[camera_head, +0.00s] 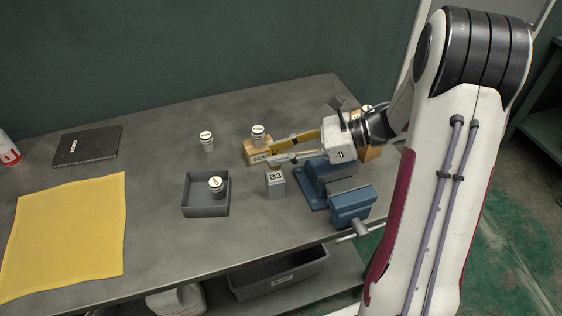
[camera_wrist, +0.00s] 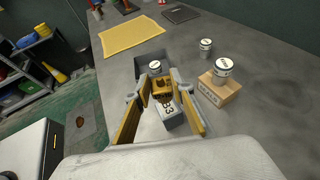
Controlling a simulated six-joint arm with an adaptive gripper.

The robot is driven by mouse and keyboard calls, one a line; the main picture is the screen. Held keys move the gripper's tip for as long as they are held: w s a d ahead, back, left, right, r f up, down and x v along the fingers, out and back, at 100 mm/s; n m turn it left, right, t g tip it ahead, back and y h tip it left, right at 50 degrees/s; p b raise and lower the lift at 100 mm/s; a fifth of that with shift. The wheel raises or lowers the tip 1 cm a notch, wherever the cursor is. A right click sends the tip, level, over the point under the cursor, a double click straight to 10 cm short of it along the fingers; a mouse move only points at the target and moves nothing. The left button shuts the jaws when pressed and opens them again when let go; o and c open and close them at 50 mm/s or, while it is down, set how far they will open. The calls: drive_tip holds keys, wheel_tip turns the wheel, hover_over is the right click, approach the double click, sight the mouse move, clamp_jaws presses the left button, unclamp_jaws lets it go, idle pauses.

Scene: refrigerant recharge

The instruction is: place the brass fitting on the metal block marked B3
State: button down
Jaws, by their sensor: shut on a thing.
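My gripper (camera_head: 271,155) reaches in from the right, its yellow fingers shut on the brass fitting. In the wrist view the brass fitting (camera_wrist: 162,88) sits between the fingertips (camera_wrist: 160,84). The grey metal block marked B3 (camera_head: 275,186) stands on the bench, its label facing the head camera. It also shows in the wrist view (camera_wrist: 170,117), just below the fitting in the picture. In the head view the fingertips appear above and behind the block, with a gap to its top. I cannot make out the fitting in the head view.
A blue vise (camera_head: 350,204) stands right of the block. A wooden block (camera_head: 262,150) with a white-labelled canister (camera_head: 258,133) is behind the fingers. A grey tray (camera_head: 206,208) holding another canister (camera_head: 216,185) lies left. A yellow cloth (camera_head: 65,235) covers the far left.

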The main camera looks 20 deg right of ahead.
drive_tip(key=shift+f, duration=1.85)
drive_tip(key=shift+f, duration=0.2)
drive_tip(key=c, duration=1.7)
unclamp_jaws()
drive_tip(key=shift+r, duration=0.15)
drive_tip(key=shift+d+r, duration=0.1)
drive_tip(key=shift+d, duration=0.1)
drive_tip(key=v, duration=1.1)
drive_tip(key=shift+s+d+r, duration=0.15)
drive_tip(key=shift+d+r, duration=0.1)
